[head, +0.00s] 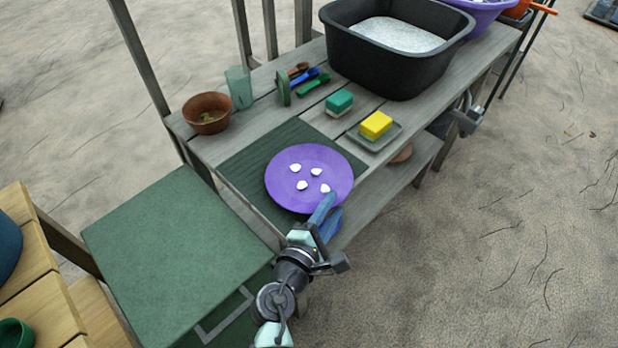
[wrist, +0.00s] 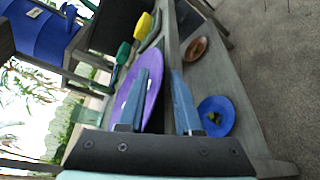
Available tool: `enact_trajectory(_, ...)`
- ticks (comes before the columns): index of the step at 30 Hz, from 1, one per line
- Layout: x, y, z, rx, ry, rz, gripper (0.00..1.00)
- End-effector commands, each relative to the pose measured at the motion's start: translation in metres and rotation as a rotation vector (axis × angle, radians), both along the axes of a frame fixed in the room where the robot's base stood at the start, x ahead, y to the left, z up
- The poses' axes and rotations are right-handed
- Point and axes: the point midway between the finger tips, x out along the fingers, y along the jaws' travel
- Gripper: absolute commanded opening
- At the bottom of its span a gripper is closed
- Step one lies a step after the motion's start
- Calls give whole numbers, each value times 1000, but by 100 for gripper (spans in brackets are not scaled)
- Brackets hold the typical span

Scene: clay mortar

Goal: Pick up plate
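The purple plate (head: 290,178) lies on a dark green mat (head: 245,160) at the near edge of the grey wooden table, with several small white pieces on it. My gripper (head: 329,213) is at the plate's front right rim, its blue fingers apart. In the head view, one finger overlaps the rim and the other is lower, off the table edge. In the wrist view the plate (wrist: 153,88) shows nearly edge-on. There one finger of my gripper (wrist: 158,105) is over its upper face and the other is apart on the underside. Contact with the rim cannot be told.
A yellow sponge (head: 376,124) on a dish, a green sponge (head: 339,101), brushes, a green cup (head: 239,87) and a brown bowl (head: 206,112) stand behind the plate. A black basin (head: 385,65) is farther back. A blue bowl (wrist: 217,116) sits on the lower shelf.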

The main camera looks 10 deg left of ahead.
Motion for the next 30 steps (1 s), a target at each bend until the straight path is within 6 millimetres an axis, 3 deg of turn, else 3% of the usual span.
enact_trajectory(1,0,0,0,0,0,0,22)
enact_trajectory(5,0,0,0,0,0,0,0)
enact_trajectory(30,-1,0,0,0,1,0,0)
